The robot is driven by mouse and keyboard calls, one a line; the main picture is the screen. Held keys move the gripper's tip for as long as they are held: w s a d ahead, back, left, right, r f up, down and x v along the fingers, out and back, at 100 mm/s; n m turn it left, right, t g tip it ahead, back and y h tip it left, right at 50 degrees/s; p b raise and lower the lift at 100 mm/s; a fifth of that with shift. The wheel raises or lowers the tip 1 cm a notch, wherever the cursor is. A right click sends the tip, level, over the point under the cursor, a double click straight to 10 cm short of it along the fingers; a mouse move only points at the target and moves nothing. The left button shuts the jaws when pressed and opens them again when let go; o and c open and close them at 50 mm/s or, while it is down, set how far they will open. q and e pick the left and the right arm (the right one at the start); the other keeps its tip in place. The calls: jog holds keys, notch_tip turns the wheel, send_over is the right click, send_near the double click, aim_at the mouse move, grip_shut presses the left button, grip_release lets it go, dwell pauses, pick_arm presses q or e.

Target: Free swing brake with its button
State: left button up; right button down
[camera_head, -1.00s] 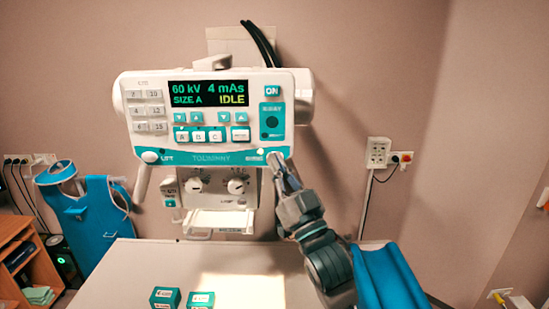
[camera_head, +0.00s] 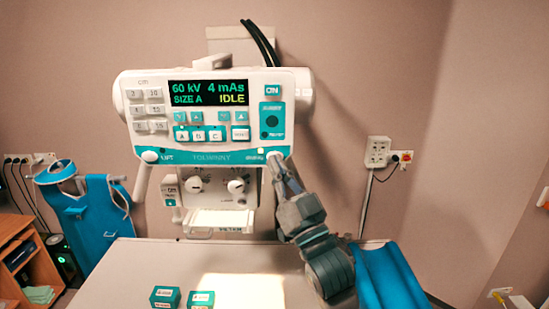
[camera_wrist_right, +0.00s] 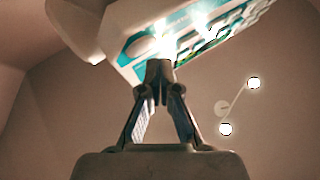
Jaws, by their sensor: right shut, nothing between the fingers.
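The X-ray head's control panel (camera_head: 210,110) faces me, with its screen (camera_head: 209,93) reading 60 kV, 4 mAs, SIZE A, IDLE. A round white button (camera_head: 150,156) sits at its lower left by the LIFT label. At the lower right, by a small label too blurred to read, my right gripper (camera_head: 274,158) has its fingertips at the corner where a matching button would be; the tips cover that spot. In the right wrist view the right gripper (camera_wrist_right: 158,72) is shut and empty, its tips at the panel's lower edge (camera_wrist_right: 130,48). Contact cannot be told. My left gripper is not in view.
Below the panel hangs the collimator (camera_head: 215,188) with two knobs. A pale table (camera_head: 130,270) carries two small teal boxes (camera_head: 165,297) at its front. A blue apron (camera_head: 92,215) hangs at left; blue material (camera_head: 390,275) lies right of my arm.

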jog(key=s, duration=0.5)
dwell(0.4)
dwell(0.4)
